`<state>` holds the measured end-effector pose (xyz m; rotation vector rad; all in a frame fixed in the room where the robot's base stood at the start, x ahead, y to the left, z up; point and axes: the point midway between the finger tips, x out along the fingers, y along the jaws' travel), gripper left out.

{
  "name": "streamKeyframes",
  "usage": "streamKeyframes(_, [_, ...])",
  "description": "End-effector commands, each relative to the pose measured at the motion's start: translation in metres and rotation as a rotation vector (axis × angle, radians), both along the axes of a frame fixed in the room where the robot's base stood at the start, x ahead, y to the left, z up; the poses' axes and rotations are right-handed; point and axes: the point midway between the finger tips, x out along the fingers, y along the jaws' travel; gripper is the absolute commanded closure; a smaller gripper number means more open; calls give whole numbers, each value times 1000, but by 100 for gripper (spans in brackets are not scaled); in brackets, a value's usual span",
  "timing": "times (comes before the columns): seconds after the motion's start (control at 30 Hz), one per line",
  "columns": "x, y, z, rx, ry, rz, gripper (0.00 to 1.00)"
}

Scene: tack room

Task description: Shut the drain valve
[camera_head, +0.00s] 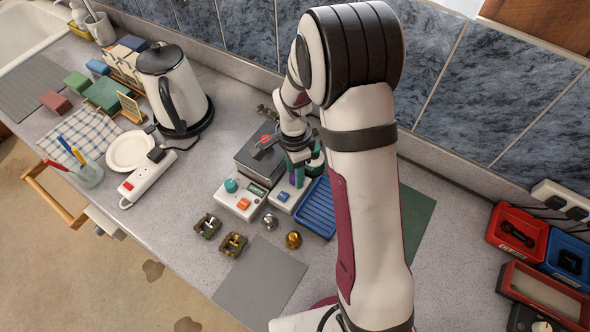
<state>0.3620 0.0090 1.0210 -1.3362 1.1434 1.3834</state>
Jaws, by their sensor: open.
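My gripper (297,178) points down at the middle of the counter, beside a grey box (252,163) and above a small white unit with a blue button (284,197). Its jaws are open; I see nothing held in them. The grey box has a red part (266,139) and a small lever-like piece on top, close to the gripper's left side. I cannot tell for sure which piece is the drain valve; this red part is one candidate. A small brass fitting (266,111) shows behind the box. My arm hides part of this area.
A white unit with a teal knob (240,197), a blue ribbed tray (317,208) and several brass fittings (234,244) surround the gripper. A kettle (172,90) and power strip (148,180) stand left. Red (516,237) and blue bins lie right. A grey mat (260,282) in front is bare.

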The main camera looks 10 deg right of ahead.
Motion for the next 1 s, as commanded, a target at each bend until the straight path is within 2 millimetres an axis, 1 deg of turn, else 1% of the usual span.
streamKeyframes(0.03, [0, 0, 0, 0, 0, 0, 56])
streamKeyframes(0.17, [0, 0, 0, 0, 0, 0, 79])
streamKeyframes(0.2, [0, 0, 0, 0, 0, 0, 86])
streamKeyframes(0.27, [0, 0, 0, 0, 0, 0, 97])
streamKeyframes(0.3, [0, 0, 0, 0, 0, 0, 100])
streamKeyframes(0.67, [0, 0, 1, 0, 0, 31, 100])
streamKeyframes(0.83, [0, 0, 1, 0, 0, 116, 100])
streamKeyframes(1.0, [0, 1, 1, 0, 0, 256, 100])
